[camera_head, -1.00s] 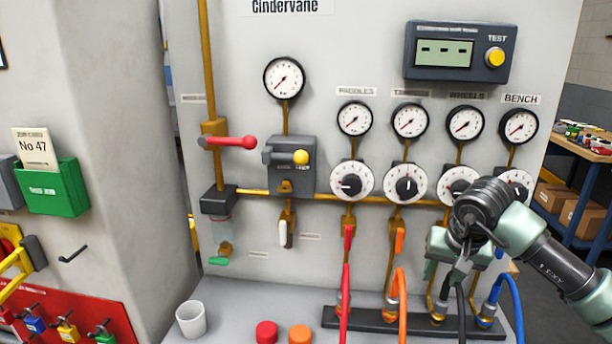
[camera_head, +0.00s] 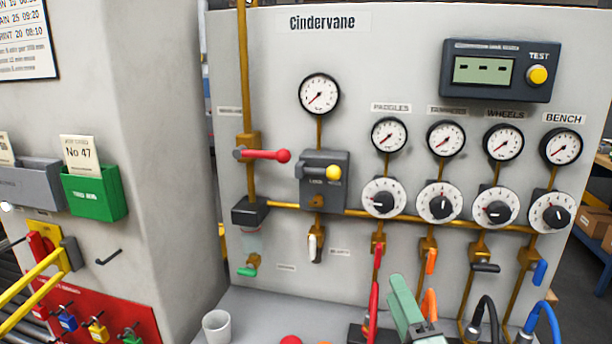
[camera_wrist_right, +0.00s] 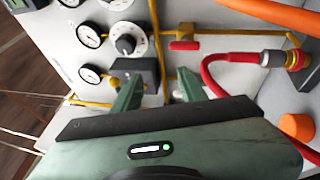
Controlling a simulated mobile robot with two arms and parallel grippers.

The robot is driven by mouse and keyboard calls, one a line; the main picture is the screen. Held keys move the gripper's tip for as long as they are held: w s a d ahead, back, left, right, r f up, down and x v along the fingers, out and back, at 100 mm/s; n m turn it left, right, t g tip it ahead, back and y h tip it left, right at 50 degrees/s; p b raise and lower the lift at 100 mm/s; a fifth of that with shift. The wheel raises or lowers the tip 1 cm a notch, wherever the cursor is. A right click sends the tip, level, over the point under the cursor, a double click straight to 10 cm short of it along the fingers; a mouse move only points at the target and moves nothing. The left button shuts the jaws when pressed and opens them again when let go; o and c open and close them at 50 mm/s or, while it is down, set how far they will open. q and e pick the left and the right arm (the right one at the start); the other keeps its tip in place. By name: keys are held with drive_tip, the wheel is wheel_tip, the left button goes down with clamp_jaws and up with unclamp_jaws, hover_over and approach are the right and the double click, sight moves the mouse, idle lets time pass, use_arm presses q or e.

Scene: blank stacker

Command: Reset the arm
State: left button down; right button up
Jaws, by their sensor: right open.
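My right gripper (camera_head: 410,312) shows at the bottom edge of the head view, a pale green finger in front of the panel's lower part. In the right wrist view its two green fingers (camera_wrist_right: 158,90) are spread, with nothing between them. The gripper's pale green housing fills the lower middle of that view. A red hose (camera_wrist_right: 232,58) passes close beside the fingers. In the head view the rest of my right arm is mostly out of frame. My left gripper is in neither view.
The grey panel carries several gauges (camera_head: 389,135), white dials (camera_head: 384,198) and a red lever (camera_head: 266,155). Red, orange, black and blue hoses (camera_head: 543,315) rise at the panel's foot. A white cup (camera_head: 217,326) stands on the ledge; a green bin (camera_head: 95,192) hangs at left.

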drive_tip(key=s+d+f+m+g+h, duration=0.2)
drive_tip(key=s+d+f+m+g, duration=0.15)
drive_tip(key=f+m, duration=0.4)
drive_tip(key=s+d+f+m+g+h, duration=0.3)
drive_tip(key=s+f+m+g, duration=0.2)
drive_tip(key=f, duration=0.5)
drive_tip(key=s+a+f+m+g+y, duration=0.1)
drive_tip(key=s+f+m+g, duration=0.25)
drive_tip(key=s+f, duration=0.4)
drive_tip(key=s+a+f+m+g+y, duration=0.1)
drive_tip(key=s+f+m+g, duration=0.3)
drive_tip(key=s, duration=0.7)
wheel_tip(320, 180, down, 25)
drive_tip(key=s+n+g, duration=0.1)
drive_tip(key=s+g, duration=0.1)
drive_tip(key=s+d+f+g, duration=0.1)
drive_tip(key=s+d+f, duration=0.1)
drive_tip(key=s+f, duration=1.5)
drive_tip(key=shift+d+f, duration=0.25)
drive_tip(key=shift+d, duration=0.1)
